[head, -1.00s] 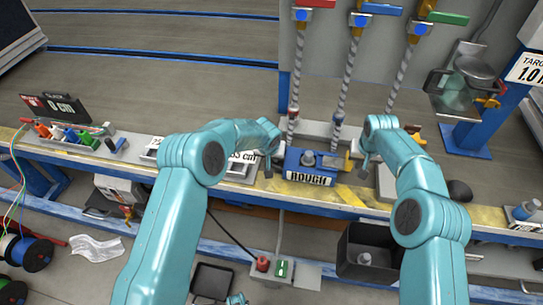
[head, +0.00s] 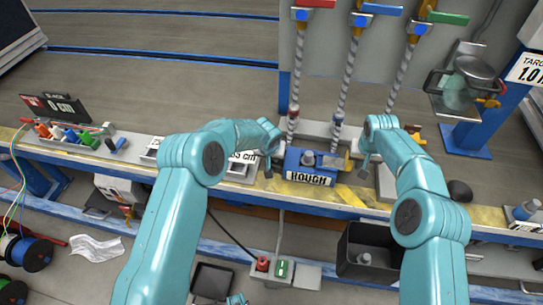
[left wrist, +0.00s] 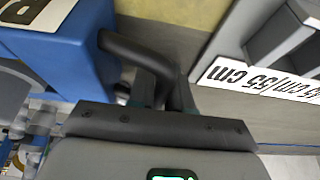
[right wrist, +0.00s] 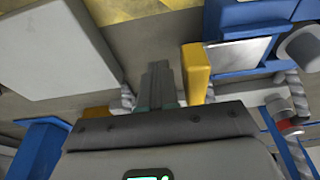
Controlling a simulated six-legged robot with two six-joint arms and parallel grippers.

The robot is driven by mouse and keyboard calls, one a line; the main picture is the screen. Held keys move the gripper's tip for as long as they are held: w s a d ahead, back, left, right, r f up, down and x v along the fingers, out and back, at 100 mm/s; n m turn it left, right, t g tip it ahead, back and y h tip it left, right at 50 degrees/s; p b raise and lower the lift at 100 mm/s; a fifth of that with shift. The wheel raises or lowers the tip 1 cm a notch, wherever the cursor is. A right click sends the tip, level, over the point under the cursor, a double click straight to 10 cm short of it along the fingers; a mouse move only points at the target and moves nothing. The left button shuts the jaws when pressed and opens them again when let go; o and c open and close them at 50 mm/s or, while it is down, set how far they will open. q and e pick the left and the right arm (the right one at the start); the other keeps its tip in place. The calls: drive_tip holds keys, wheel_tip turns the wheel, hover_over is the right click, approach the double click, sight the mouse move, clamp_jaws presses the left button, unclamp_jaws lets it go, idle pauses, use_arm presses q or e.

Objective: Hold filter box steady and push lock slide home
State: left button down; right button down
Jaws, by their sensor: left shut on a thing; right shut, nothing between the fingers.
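The filter box (head: 310,178) is blue, marked ROUGH, and sits on the bench in front of me. My left gripper (head: 268,168) is at its left side. In the left wrist view, the left fingers (left wrist: 165,90) are shut on the box's black handle (left wrist: 135,52), beside the blue wall (left wrist: 55,40). The lock slide appears to be the yellow tab (right wrist: 196,72) by a metal plate at the box's right end. My right gripper (head: 364,168) is right of the box; its fingers (right wrist: 158,82) are shut and empty, close beside the tab. Contact is unclear.
Three hoses with red, blue and green handles (head: 378,9) hang behind the box. A grey block (head: 386,184) stands right of my right gripper. A black bin (head: 372,249) and a button box (head: 271,268) are below the bench front.

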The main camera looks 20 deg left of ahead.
sight(347, 161)
drive_tip(key=shift+s+a, duration=0.2)
drive_tip(key=shift+a, duration=1.75)
idle(0.4)
drive_tip(key=shift+d, duration=0.1)
idle(0.4)
drive_tip(key=shift+w+d, duration=0.15)
drive_tip(key=shift+d, duration=0.8)
drive_tip(key=w+v, duration=0.2)
drive_tip(key=v, duration=0.5)
drive_tip(key=shift+s+r, duration=0.2)
drive_tip(key=shift+r, duration=0.4)
use_arm(q)
drive_tip(key=c, duration=1)
unclamp_jaws()
drive_tip(key=shift+o, duration=0.2)
